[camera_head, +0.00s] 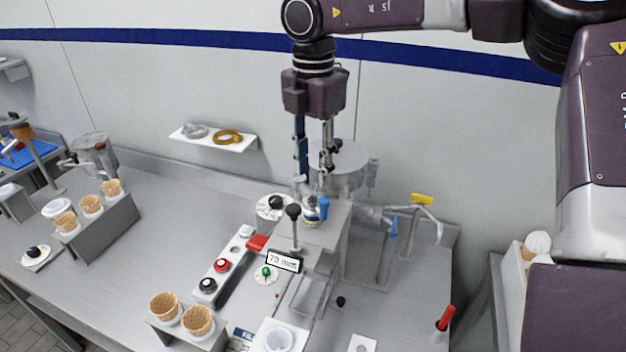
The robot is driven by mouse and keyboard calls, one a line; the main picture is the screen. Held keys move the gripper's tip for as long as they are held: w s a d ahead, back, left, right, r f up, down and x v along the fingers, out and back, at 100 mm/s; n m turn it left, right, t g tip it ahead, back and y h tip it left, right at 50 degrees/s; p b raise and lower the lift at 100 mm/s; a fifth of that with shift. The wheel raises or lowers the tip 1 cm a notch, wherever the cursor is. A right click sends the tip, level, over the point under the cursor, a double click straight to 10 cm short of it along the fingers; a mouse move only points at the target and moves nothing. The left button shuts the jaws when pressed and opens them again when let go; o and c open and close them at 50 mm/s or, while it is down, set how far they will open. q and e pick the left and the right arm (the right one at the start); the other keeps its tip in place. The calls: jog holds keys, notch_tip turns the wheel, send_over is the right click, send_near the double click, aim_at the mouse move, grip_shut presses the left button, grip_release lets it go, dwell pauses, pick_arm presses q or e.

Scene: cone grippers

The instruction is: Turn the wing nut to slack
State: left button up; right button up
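My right gripper (312,186) comes down from above, its two fingers pointing down with a clear gap between them. The fingertips are just above a small fitting on top of the grey machine (328,222). The fitting shows a blue and yellow band (310,213) and an upright blue piece (323,206) beside it. I cannot tell which part is the wing nut, or whether the fingers touch it. The fingers partly hide the fitting. My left gripper is not in view.
A black-knobbed lever (293,212) stands close in front of the fitting, above a "75 mm" sign (284,261). A steel vessel (340,165) is behind. Cone holders (105,225) stand left; the counter between is mostly free.

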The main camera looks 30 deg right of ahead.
aim_at(313, 193)
jog(key=f, duration=0.2)
jog(key=f+p, duration=0.1)
jog(key=f, duration=0.1)
jog(key=shift+w+f+p, duration=0.2)
jog(key=shift+f+p, duration=0.1)
jog(key=shift+f, duration=0.1)
jog(key=shift+d+f, duration=0.1)
jog(key=shift+f, duration=0.1)
jog(key=shift+s, duration=0.1)
grip_shut()
